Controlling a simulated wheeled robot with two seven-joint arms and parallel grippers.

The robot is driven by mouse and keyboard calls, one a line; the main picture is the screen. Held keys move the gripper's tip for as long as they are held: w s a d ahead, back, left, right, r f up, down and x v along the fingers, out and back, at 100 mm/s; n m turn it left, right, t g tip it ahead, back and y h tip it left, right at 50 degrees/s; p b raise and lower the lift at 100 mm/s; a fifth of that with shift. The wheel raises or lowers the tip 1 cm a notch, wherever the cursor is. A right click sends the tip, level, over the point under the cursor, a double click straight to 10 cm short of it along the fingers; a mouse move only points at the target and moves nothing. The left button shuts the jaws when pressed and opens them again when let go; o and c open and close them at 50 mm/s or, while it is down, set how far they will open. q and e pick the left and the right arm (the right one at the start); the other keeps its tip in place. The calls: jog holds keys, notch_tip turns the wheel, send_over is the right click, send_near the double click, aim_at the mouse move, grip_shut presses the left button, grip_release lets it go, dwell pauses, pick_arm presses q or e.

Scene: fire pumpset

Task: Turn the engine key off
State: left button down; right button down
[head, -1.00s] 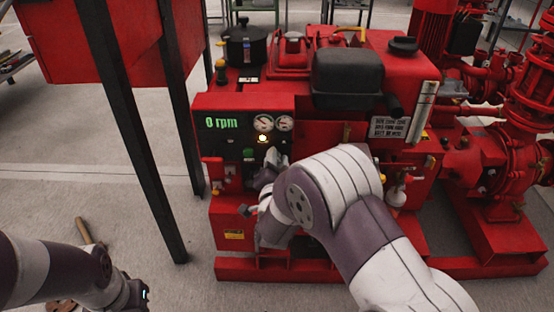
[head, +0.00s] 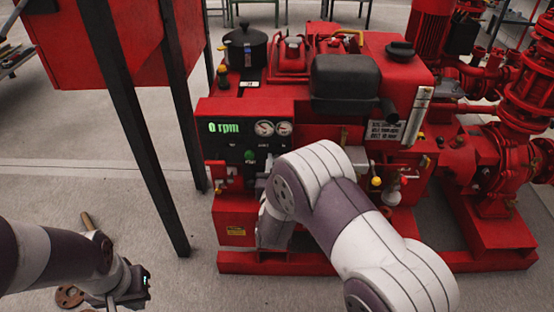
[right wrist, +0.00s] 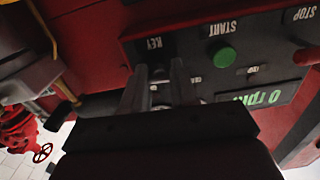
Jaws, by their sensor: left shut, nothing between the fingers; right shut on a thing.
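The engine control panel (head: 222,142) is on the front of the red pumpset. Its display reads "0 rpm", and no amber lamp is lit on it. In the right wrist view the panel is upside down, with the label KEY (right wrist: 154,43) just beyond my fingers. My right gripper (right wrist: 160,75) is shut on the engine key at that label, and the fingers hide most of the key. In the head view my right arm covers that part of the panel. My left gripper (head: 130,290) is shut and empty, low at the left, away from the panel.
A green START button (right wrist: 224,57) sits beside the key, and the STOP label (right wrist: 300,14) is farther along. A black-legged red tank (head: 130,50) stands left of the pumpset. A wooden-handled tool (head: 87,222) lies on the floor near my left arm.

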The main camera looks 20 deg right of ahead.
jog(key=shift+f+n, duration=0.1)
jog(key=shift+n, duration=0.3)
jog(key=c, duration=0.9)
grip_release()
jog(key=p+v, duration=0.3)
jog(key=v, duration=0.9)
jog(key=shift+s+a+p, duration=0.15)
jog(key=shift+s+p, duration=0.2)
jog(key=shift+s, duration=0.05)
